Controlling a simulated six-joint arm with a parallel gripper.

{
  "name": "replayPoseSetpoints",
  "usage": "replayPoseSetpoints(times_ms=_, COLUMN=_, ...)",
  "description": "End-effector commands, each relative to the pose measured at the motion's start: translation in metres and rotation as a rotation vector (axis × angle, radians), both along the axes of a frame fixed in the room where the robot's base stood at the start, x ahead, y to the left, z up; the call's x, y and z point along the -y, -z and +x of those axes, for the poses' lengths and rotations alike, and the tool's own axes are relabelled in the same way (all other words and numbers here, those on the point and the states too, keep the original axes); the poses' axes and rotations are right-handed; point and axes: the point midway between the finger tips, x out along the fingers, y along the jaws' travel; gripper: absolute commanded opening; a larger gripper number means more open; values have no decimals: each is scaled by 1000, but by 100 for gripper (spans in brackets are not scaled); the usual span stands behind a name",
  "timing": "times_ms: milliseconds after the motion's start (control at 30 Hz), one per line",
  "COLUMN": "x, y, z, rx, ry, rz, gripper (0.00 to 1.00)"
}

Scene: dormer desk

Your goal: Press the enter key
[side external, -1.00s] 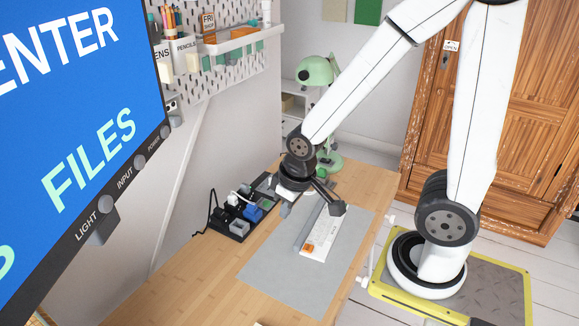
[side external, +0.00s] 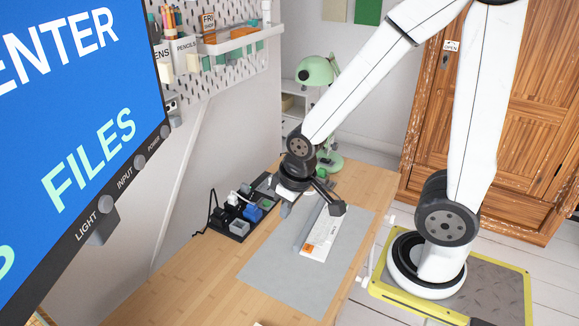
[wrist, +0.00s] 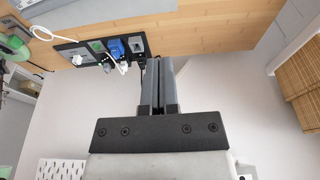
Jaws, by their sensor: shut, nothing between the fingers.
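A slim white keyboard (side external: 319,238) lies on a grey mat (side external: 272,270) on the desk in the side view. An orange key (side external: 308,248) marks its near end; its legend is too small to read.
A black tray with plugs and cables (side external: 238,214) sits at the desk's wall side, left of the keyboard; it also shows in the wrist view (wrist: 84,54). A green lamp (side external: 314,72) stands beyond. A large screen (side external: 70,110) reads "ENTER" and "FILES".

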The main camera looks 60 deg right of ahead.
Motion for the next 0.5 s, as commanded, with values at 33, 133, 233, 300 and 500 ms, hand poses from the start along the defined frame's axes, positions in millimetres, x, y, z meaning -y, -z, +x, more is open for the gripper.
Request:
replayPoseSetpoints(times_ms=33, x=0, y=0, z=0, rx=0, ry=0, rz=0, gripper=0)
replayPoseSetpoints(times_ms=133, x=1, y=0, z=0, rx=1, ry=2, rz=-1, gripper=0)
replayPoseSetpoints(times_ms=233, x=4, y=1, z=2, rx=6, ry=14, rz=-2, gripper=0)
replayPoseSetpoints(times_ms=300, x=8, y=2, z=5, rx=12, ry=29, rz=-4, gripper=0)
replayPoseSetpoints(times_ms=500, x=32, y=9, z=19, rx=48, ry=116, rz=-15, gripper=0)
